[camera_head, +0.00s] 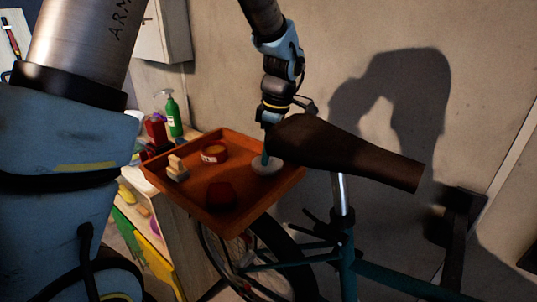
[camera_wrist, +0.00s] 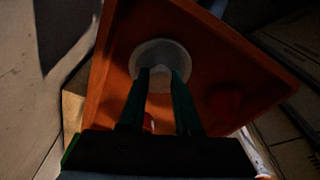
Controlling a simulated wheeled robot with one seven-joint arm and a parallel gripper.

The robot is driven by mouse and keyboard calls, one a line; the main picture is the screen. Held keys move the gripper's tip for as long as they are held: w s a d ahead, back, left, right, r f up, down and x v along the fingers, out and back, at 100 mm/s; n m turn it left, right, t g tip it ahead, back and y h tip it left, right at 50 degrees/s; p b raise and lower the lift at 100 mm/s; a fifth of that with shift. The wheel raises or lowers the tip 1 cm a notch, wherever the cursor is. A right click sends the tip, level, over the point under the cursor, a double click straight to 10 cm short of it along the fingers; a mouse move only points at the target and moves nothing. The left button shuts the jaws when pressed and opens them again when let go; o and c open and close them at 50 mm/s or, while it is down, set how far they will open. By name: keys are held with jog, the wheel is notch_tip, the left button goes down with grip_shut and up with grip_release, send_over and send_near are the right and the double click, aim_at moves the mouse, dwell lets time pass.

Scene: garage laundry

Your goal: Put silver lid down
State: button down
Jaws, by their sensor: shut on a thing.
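The silver lid (camera_head: 267,166) is a pale round disc at the right end of an orange-brown tray (camera_head: 215,219). My gripper (camera_head: 265,155) points down over it and is shut on it. In the wrist view the lid (camera_wrist: 160,50) shows at the tips of the two dark green fingers of my gripper (camera_wrist: 160,74), over the tray (camera_wrist: 108,75). The lid looks level and at or just above the tray floor; I cannot tell whether it touches. The bicycle saddle hides part of the tray's right side in the head view.
On the tray are an orange round tin (camera_head: 214,152), a wooden block (camera_head: 177,169) and a dark red piece (camera_head: 221,194). A brown bicycle saddle (camera_head: 345,150) juts close to my gripper. A green bottle (camera_head: 173,116) stands behind the tray. The tray's middle has bare room.

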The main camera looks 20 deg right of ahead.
jog(key=shift+f, duration=0.75)
jog(key=shift+f, duration=0.2)
jog(key=c, duration=0.6)
grip_release()
jog(key=shift+r, duration=0.2)
